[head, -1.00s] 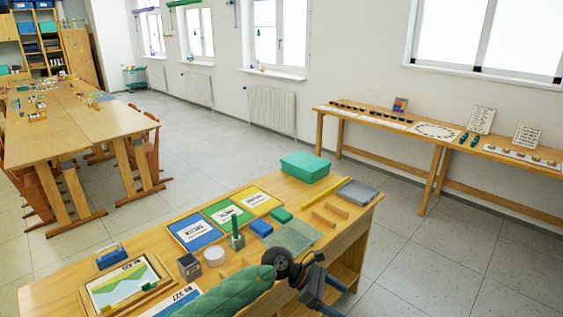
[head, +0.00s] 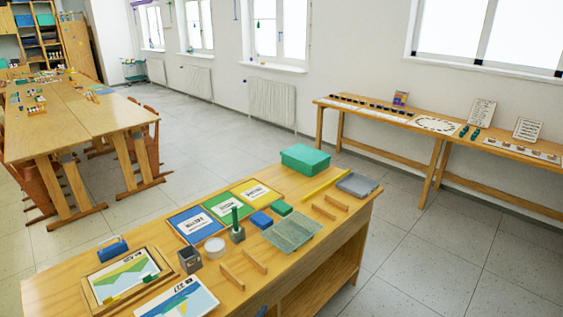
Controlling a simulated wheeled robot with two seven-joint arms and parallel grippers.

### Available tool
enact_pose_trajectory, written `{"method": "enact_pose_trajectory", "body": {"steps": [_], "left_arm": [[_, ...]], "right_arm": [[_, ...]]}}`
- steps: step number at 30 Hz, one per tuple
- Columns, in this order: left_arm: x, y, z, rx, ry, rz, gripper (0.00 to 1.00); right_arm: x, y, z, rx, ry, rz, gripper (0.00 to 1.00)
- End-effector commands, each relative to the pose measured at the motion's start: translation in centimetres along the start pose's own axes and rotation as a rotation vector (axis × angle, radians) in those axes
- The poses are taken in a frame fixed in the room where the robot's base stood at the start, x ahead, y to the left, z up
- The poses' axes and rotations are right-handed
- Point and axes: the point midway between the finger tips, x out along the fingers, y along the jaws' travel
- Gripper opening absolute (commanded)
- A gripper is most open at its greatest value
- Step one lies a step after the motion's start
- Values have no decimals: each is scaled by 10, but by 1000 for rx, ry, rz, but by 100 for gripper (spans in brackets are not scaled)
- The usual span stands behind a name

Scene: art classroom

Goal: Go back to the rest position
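Neither of my grippers can be made out in the head view, and no arm lies over the wooden table (head: 75,277) in front of me. The table's front part is cut off by the lower picture edge. What my grippers hold, if anything, cannot be seen.
A long side table (head: 377,149) stands along the right wall. Open floor (head: 215,145) lies behind the table.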

Motion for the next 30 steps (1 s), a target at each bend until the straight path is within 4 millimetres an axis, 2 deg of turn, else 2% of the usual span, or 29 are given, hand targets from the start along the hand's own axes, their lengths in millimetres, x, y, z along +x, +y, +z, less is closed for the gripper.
{"method": "enact_pose_trajectory", "body": {"steps": [1, 5, 6, 8, 12, 16, 18, 22, 25, 30], "left_arm": [[-17, 27, 26, -94, -90, 48, 80], [-64, 93, 86, -330, -322, 165, 80], [-81, 113, 101, -398, -392, 200, 80], [-109, 144, 122, -496, -495, 250, 80], [-182, 212, 158, -711, -732, 364, 80], [-251, 266, 176, -879, -929, 459, 80], [-281, 286, 180, -946, -1014, 498, 80], [-320, 311, 183, -1029, -1119, 548, 80], [-333, 318, 183, -1058, -1154, 564, 80], [-335, 320, 183, -1064, -1161, 567, 80]], "right_arm": [[0, 0, 0, 0, 0, 0, 32], [0, 0, 0, 0, 0, 0, 32], [0, 0, 0, 0, 0, 0, 32], [0, 0, 0, 0, 0, 0, 32], [0, 0, 0, 0, 0, 0, 32], [0, 0, 0, 0, 0, 0, 32], [0, 0, 0, 0, 0, 0, 32], [0, 0, 0, 0, 0, 0, 32], [0, 0, 0, 0, 0, 0, 32], [0, 0, 0, 0, -1, 0, 32]]}}
